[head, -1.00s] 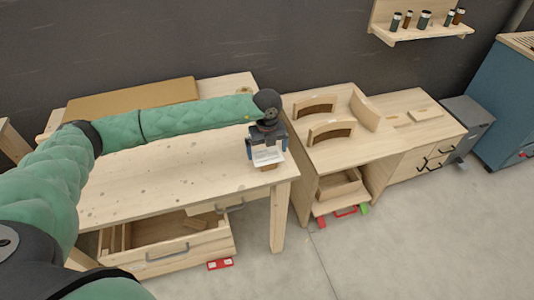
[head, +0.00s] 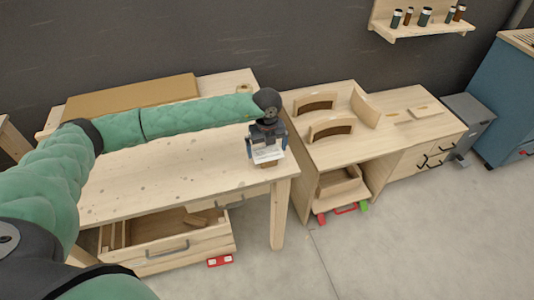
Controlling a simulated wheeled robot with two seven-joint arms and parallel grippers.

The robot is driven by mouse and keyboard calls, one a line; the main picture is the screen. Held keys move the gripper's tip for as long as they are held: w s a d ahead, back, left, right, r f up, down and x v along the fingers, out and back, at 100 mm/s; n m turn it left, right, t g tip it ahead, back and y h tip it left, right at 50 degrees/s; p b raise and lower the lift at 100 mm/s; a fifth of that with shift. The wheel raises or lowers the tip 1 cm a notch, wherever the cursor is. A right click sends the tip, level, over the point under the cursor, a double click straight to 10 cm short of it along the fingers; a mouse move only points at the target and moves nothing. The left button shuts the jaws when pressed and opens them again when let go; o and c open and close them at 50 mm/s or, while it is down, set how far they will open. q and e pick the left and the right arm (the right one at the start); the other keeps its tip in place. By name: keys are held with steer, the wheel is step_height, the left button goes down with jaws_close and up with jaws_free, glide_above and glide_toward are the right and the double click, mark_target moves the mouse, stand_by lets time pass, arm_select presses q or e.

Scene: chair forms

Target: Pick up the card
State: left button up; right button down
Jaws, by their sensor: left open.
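My left gripper (head: 267,150) is over the right front part of the wooden table (head: 150,180), pointing down, with its blue fingers apart. A small white flat piece (head: 268,155), which looks like the card, shows between the fingers near the tabletop. A little brown shows just below it. I cannot tell whether the fingers touch the card, and the gripper hides part of it. My right gripper is not in view.
A wooden desk (head: 335,155) with curved pieces stands to the right. A cardboard-coloured board (head: 130,98) lies at the table's back. The table's middle is clear.

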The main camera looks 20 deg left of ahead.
arm_select(q)
steer(key=shift+f, duration=0.1)
stand_by(0.4)
steer(key=c, duration=0.6)
